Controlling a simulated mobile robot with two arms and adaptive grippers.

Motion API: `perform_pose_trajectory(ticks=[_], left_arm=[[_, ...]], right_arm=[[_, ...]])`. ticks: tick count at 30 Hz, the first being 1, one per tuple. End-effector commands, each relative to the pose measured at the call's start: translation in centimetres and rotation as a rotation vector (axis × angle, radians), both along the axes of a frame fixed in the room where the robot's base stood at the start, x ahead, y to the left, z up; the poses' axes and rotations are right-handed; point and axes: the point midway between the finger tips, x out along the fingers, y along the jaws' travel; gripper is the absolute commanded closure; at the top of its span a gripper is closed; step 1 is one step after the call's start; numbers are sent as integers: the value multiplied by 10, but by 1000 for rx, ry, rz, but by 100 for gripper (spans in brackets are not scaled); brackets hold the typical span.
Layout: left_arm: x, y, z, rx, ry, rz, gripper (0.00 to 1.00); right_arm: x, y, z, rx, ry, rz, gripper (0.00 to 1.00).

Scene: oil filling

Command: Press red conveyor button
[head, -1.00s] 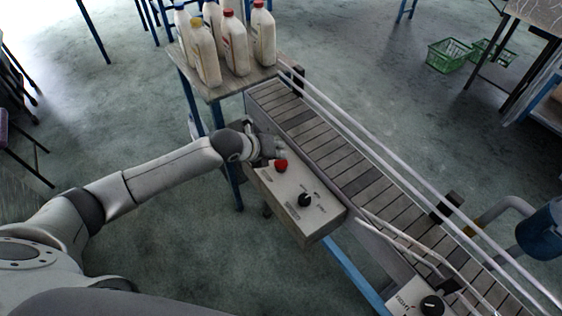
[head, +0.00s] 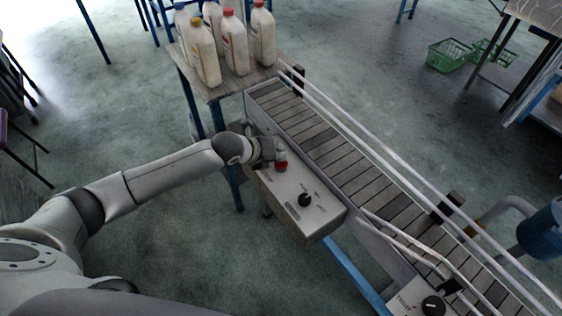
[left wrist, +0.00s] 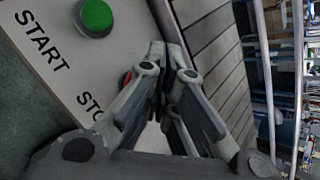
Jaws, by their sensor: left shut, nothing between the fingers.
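The red button (head: 281,167) sits on the conveyor's control box (head: 300,205), left of the black knob. My left gripper (head: 279,153) is shut and empty, its fingertips right at the red button's far side in the head view. In the left wrist view the closed left gripper (left wrist: 170,62) points at the panel. A sliver of the red button (left wrist: 127,77) shows beside the finger, near the partly covered "STOP" label. Whether the fingers touch the button is unclear. My right gripper is not in view.
A green button (left wrist: 96,17) marked "START" is on the same panel. The slatted conveyor (head: 330,150) with side rails runs alongside the box. Several milk jugs (head: 235,45) stand on a table at its far end.

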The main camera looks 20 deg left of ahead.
Motion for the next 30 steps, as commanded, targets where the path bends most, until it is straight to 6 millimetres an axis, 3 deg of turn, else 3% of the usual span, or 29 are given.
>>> perform_pose_trajectory(ticks=[30], left_arm=[[-1,0,-4,1,1,0,100]], right_arm=[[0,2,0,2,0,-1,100]])
